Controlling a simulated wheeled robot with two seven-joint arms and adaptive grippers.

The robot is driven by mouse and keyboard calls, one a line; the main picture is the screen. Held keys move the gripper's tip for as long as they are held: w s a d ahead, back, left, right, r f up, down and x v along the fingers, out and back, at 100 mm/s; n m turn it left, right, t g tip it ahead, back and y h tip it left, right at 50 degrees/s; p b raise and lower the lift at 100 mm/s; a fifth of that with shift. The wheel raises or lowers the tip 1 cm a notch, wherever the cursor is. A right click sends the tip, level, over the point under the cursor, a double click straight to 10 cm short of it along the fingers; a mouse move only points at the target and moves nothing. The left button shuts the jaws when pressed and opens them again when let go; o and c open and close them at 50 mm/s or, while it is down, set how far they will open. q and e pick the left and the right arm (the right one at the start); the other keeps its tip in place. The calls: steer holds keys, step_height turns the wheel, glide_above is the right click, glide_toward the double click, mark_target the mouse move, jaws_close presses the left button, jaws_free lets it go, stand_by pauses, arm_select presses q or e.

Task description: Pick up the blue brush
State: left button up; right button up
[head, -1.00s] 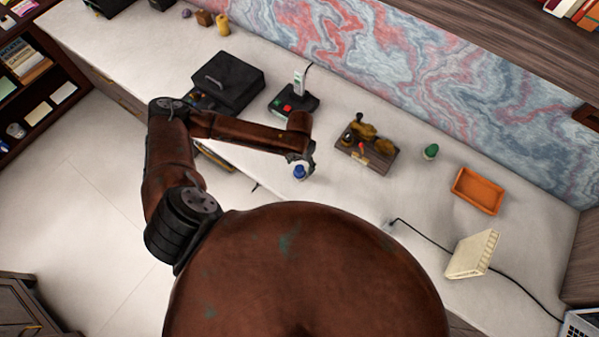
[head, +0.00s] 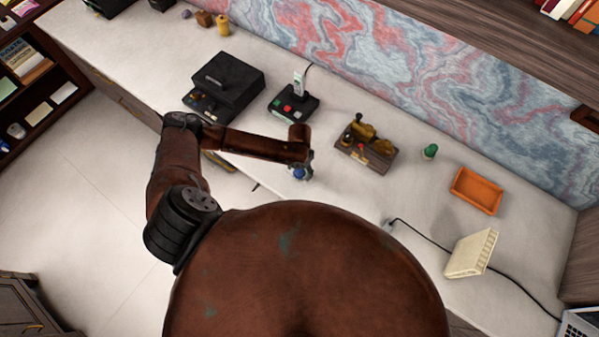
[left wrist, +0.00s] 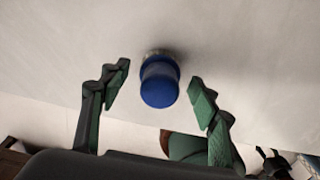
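The blue brush (head: 299,174) stands on the pale desk near its front edge, partly hidden by my left gripper in the head view. In the left wrist view the blue brush (left wrist: 160,82) shows a rounded blue handle end, with a lighter band at its far end. My left gripper (head: 304,172) is at the brush. In the left wrist view the left gripper (left wrist: 160,90) is open, one finger on each side of the brush, with a gap on both sides. My right gripper is not in view.
A black box (head: 228,82), a device with coloured buttons (head: 292,104) and a wooden stand with gold parts (head: 367,146) are behind the gripper. A green object (head: 430,151), an orange tray (head: 477,191) and a cream block (head: 471,254) with a dark cable lie to the right.

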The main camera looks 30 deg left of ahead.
arm_select(q)
steer(key=c, duration=1.2)
steer(key=shift+o, duration=0.2)
steer(key=shift+r, duration=0.15)
